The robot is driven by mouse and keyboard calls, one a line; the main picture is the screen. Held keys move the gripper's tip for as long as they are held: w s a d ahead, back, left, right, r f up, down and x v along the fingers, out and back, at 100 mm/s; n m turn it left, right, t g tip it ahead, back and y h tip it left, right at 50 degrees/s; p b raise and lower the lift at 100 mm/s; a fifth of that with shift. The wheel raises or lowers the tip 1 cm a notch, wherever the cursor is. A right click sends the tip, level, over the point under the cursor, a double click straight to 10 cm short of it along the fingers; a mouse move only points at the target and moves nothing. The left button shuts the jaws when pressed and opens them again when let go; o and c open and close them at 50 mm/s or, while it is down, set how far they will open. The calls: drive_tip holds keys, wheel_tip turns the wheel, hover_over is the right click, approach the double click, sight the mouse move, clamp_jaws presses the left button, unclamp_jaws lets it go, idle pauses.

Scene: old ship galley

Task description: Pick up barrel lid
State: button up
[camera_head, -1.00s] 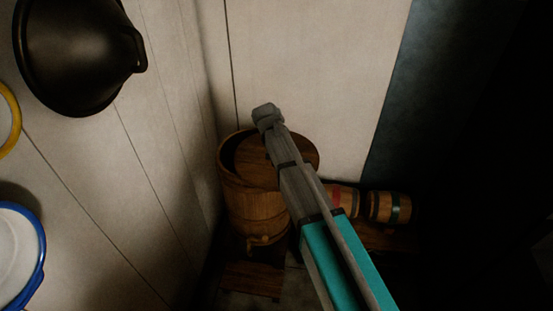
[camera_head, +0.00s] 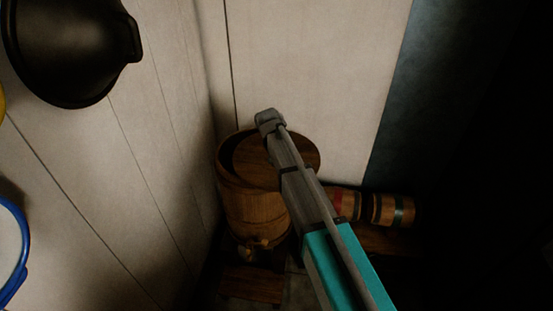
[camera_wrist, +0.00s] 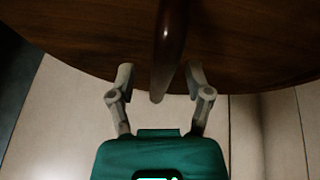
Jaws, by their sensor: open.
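The barrel lid (camera_head: 249,155) is a round brown wooden disc on top of the upright wooden barrel (camera_head: 252,208), and my arm covers part of it. In the wrist view the dark lid (camera_wrist: 90,35) fills the top, with a bar-like handle (camera_wrist: 168,45) running down the middle. My gripper (camera_wrist: 160,76) is open. Its two fingers stand on either side of the handle's lower end, with visible gaps. Whether they reach deep enough around it I cannot tell. The fingers cannot be made out in the head view.
Pale panelled walls stand close to the left (camera_head: 150,190) and behind the barrel (camera_head: 310,70). Small banded kegs (camera_head: 390,210) lie to the right of the barrel. A black pan (camera_head: 70,45) and a blue-rimmed dish (camera_head: 12,250) hang on the left wall. The far right is dark.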

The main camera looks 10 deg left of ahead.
clamp_jaws()
idle(0.4)
drive_tip(key=shift+r, duration=0.15)
drive_tip(key=shift+r+p, duration=1.2)
drive_tip(key=shift+p, duration=0.15)
drive_tip(key=s+d+r+p, duration=0.2)
drive_tip(key=s+r+p, duration=0.3)
drive_tip(key=s, duration=0.1)
drive_tip(key=s+d+r+p, duration=0.3)
drive_tip(key=s+r+p, duration=0.2)
drive_tip(key=s, duration=0.2)
drive_tip(key=shift+d+r, duration=0.2)
drive_tip(key=shift+d, duration=0.05)
drive_tip(key=shift+w, duration=0.1)
